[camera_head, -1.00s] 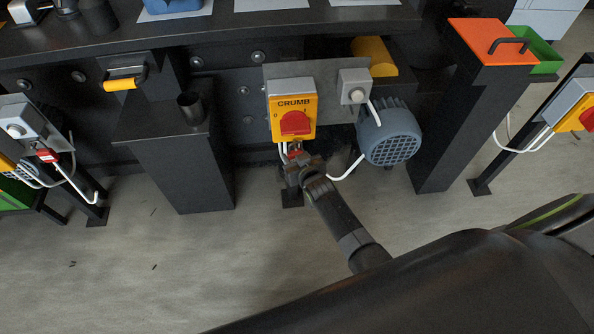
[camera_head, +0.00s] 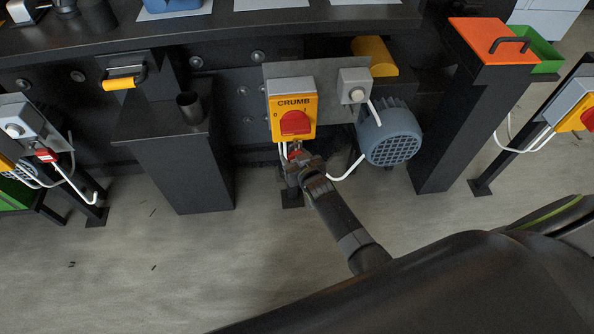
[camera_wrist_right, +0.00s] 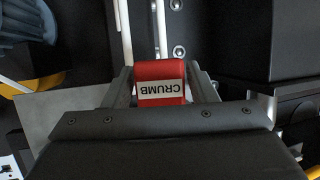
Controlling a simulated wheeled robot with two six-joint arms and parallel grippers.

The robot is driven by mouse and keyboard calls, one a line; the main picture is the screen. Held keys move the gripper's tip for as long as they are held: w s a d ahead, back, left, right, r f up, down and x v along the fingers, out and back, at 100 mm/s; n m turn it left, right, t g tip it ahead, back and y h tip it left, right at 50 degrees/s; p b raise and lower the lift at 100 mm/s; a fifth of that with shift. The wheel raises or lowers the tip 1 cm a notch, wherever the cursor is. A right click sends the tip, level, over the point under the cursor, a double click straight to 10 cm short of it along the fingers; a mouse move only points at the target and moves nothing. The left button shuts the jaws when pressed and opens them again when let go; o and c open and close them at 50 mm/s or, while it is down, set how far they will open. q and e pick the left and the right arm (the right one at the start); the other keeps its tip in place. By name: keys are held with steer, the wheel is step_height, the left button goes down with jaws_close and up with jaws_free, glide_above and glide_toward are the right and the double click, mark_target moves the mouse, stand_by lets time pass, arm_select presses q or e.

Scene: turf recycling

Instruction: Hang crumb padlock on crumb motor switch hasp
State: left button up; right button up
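The crumb motor switch (camera_head: 292,110) is a yellow box with a red rotary handle (camera_head: 295,122), labelled CRUMB, on a grey plate below the bench. My right gripper (camera_head: 300,160) is just under the switch box. The red crumb padlock (camera_wrist_right: 160,82) sits between its fingers in the right wrist view, with its CRUMB label upside down. Only a little red of it shows in the head view. I cannot make out the hasp, or whether the padlock's shackle touches it. My left gripper is not in view.
A blue-grey motor (camera_head: 391,137) and a grey button box (camera_head: 355,86) are right of the switch. White cables (camera_head: 347,168) hang close to my gripper. A dark pedestal (camera_head: 178,150) stands to the left. Another station with a red padlock (camera_head: 46,155) is at far left.

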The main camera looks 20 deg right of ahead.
steer(key=shift+o, duration=1.4)
